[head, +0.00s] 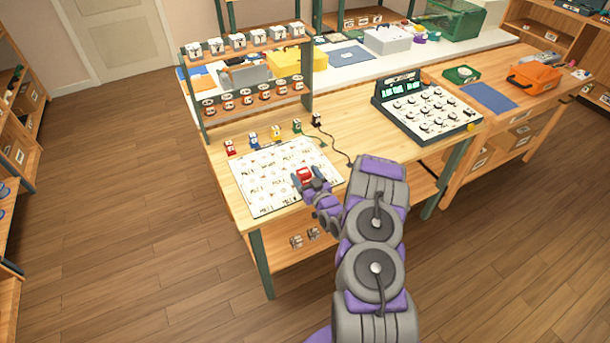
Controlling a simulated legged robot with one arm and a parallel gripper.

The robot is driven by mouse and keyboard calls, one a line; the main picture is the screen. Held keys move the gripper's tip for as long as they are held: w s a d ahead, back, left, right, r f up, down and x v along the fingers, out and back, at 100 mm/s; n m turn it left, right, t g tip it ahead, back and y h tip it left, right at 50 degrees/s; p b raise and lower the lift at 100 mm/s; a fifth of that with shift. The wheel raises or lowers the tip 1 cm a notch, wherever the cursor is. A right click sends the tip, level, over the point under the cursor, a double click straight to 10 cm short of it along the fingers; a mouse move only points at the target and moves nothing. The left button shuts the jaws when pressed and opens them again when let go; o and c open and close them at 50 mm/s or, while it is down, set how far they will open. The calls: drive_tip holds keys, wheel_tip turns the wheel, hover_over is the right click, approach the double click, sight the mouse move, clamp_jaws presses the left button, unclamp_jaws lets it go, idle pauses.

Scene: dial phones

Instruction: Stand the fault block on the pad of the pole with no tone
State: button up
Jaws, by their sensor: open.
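A small red block (304,173) with a pale mark is at the right part of the white printed sheet (262,204). My gripper (306,180) is open with its fingers around or just beside the red block; I cannot tell whether they touch it. The block may be the fault block, but its label is too small to read. The sheet carries rows of printed pads with small drawings and text, not readable here. My gripper and arm hide its right front part. No pole is marked clearly enough to tell which has no tone.
Small red (230,148), blue, yellow, green and black pieces stand behind the sheet, with a dark cord on the right. A console (428,112) with dials and lit displays sits to the right. A shelf rack (246,50) stands at the back left. Bare wood lies between sheet and console.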

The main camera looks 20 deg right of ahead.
drive_tip(key=s+p, duration=0.2)
drive_tip(key=s, duration=0.9)
wheel_tip(320, 180, up, 11)
drive_tip(key=a+n+g+h, duration=0.1)
drive_tip(key=a+n+g, duration=0.15)
drive_tip(key=g, duration=0.65)
drive_tip(key=s+a+r+m+g, duration=0.1)
drive_tip(key=s+a+r+g, duration=0.2)
drive_tip(key=s, duration=0.9)
drive_tip(key=s+a+r+m+g, duration=0.1)
drive_tip(key=s+a+r+g, duration=0.3)
drive_tip(key=s+a+r, duration=0.4)
drive_tip(key=s+a+r+m+g, duration=0.1)
drive_tip(key=s+a+r+g, duration=0.2)
drive_tip(key=s, duration=1.5)
wheel_tip(320, 180, up, 5)
drive_tip(key=a, duration=0.2)
drive_tip(key=shift+s+a+r+g, duration=0.2)
drive_tip(key=shift+s+a+g, duration=0.05)
drive_tip(key=shift+a+g, duration=0.15)
